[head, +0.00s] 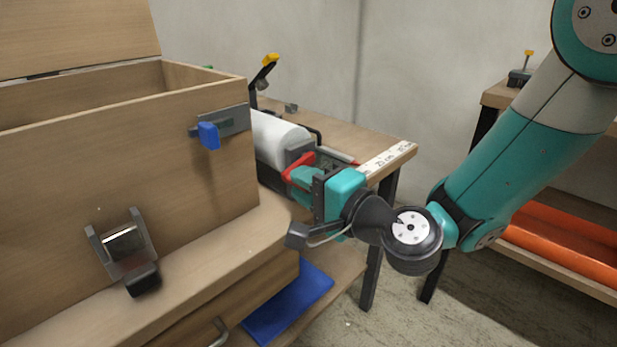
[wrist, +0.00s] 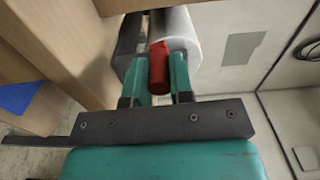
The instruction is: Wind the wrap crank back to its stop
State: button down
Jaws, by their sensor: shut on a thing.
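The wrap crank is red; its grip (wrist: 159,68) stands between my two fingers in the wrist view. In the head view a red part of the crank (head: 298,168) shows beside the end of the wrap roll. My gripper (head: 301,177) is shut on the red grip, with a teal finger on each side of it; it also shows in the wrist view (wrist: 160,76). The pale wrap roll (head: 275,135) lies behind the crank, and it also shows in the wrist view (wrist: 178,32). My gripper hides part of the crank, and I cannot make out its stop.
A wooden chest (head: 120,150) with a raised lid stands close at the left, with a blue-handled latch (head: 208,135) near its corner. A table with a ruler strip (head: 388,158) lies behind my gripper. A blue mat (head: 288,302) lies low. An orange trough (head: 560,243) is at right.

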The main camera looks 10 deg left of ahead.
aim_at(312, 153)
notch_tip(312, 153, up, 3)
jog(key=m+p, duration=0.4)
jog(key=m, duration=0.1)
jog(key=shift+m, duration=0.4)
jog(key=shift+w+d+r+m+p, duration=0.6)
jog(key=shift+m+p, duration=0.5)
jog(key=shift+m, duration=1.35)
jog(key=shift+w+d+r+m+p, duration=0.5)
jog(key=shift+m+p, duration=0.55)
jog(key=shift+m, duration=1.35)
jog(key=shift+w+d+r+m+p, duration=0.4)
jog(key=shift+w+r+m+p, duration=0.5)
jog(key=shift+m, duration=1.55)
jog(key=shift+s+f, duration=0.1)
jog(key=shift+f, duration=0.25)
jog(key=c, duration=1)
grip_release()
jog(key=shift+d, duration=0.1)
